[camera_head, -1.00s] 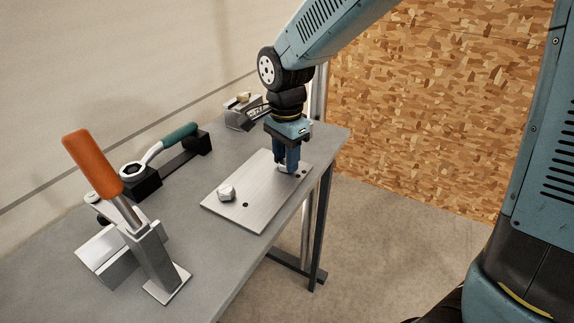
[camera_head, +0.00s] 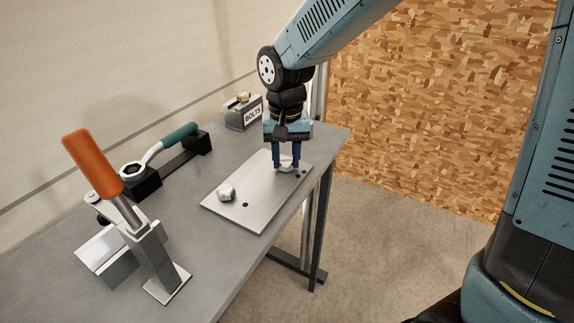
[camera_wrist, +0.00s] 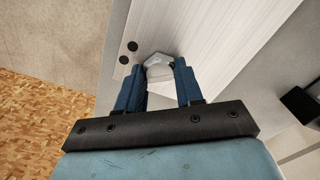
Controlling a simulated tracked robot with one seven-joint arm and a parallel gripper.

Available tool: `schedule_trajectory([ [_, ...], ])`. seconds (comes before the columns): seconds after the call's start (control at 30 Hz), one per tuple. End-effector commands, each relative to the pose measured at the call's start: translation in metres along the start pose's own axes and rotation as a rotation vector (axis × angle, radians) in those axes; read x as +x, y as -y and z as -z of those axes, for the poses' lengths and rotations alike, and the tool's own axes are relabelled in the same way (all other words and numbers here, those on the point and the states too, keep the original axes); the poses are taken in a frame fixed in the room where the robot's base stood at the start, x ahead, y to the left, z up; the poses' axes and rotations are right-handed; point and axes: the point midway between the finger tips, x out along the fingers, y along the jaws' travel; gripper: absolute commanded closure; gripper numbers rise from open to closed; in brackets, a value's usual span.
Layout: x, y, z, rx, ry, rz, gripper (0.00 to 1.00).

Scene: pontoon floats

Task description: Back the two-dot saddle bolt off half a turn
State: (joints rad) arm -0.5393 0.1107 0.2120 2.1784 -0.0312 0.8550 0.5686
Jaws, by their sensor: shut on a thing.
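The saddle plate (camera_head: 252,192) is a flat brushed-metal plate lying on the bench. The two-dot saddle bolt (camera_head: 286,161) is a pale hex head at the plate's far end, partly hidden by my fingers. In the wrist view the bolt (camera_wrist: 159,70) shows between the fingertips, with two dark dots (camera_wrist: 128,53) to its left. My gripper (camera_head: 287,166) points down and is shut on this bolt; it also shows in the wrist view (camera_wrist: 160,67). The other bolt (camera_head: 226,191) stands at the plate's near end, beside a single dark dot (camera_head: 245,204).
An orange-handled tool (camera_head: 94,165) stands in a metal holder at the bench's near left. A green-handled ratchet wrench (camera_head: 170,139) lies on black blocks along the back. The floor right of the bench is clear.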

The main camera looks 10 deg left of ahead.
Motion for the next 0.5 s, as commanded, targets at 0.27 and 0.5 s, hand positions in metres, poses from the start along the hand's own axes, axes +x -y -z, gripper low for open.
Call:
schedule_trajectory([
  [0.27, 0.0003, 0.0003, -0.0007, -0.006, 0.002, 0.000, 0.91],
  [0.5, 0.0001, -0.0001, -0.0005, -0.188, 0.002, 0.000, 0.91],
])
